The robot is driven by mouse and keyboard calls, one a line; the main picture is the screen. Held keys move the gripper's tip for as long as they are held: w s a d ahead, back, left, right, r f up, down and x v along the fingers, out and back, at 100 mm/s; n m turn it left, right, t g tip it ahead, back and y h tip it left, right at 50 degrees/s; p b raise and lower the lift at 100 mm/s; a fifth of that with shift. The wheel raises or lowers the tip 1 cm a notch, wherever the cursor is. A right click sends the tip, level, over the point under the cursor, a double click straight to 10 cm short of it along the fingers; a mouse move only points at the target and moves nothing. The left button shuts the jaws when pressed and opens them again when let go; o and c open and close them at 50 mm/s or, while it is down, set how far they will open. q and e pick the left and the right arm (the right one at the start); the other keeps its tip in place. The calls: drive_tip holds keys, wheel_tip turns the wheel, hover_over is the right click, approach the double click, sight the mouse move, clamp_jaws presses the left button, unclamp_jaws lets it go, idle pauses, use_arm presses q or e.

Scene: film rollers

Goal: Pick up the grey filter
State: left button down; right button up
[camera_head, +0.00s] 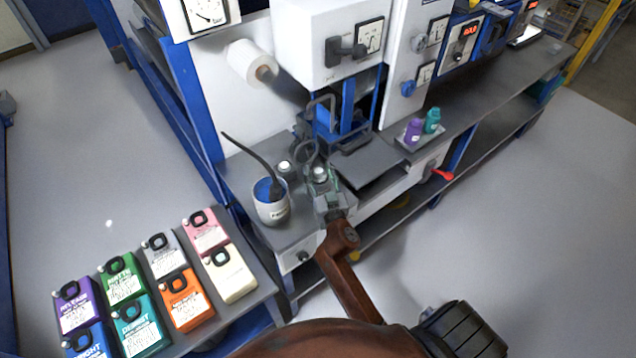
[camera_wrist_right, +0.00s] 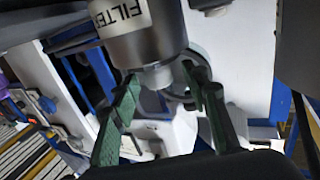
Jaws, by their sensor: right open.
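The grey filter (camera_wrist_right: 143,35) shows large at the top of the right wrist view, a grey cylinder with a white label reading FILTER and a small round stub at its near end. My right gripper (camera_wrist_right: 163,78) is open, with one green finger on each side of the stub; I cannot tell whether they touch it. In the head view my right gripper (camera_head: 322,186) is over the bench, and a small grey part at its fingertips looks like the filter, mostly hidden. My left gripper is not in view.
A white pot (camera_head: 271,210) with a dark handle stands left of the gripper. A grey canister (camera_head: 286,172) is close by. A press with a blue frame (camera_head: 345,125) stands behind. Purple (camera_head: 413,131) and teal (camera_head: 432,120) bottles are to the right. Several coloured jugs stand lower left.

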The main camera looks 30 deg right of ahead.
drive_tip(key=shift+w+d, duration=0.1)
drive_tip(key=shift+w, duration=0.15)
drive_tip(key=shift+c, duration=0.6)
clamp_jaws()
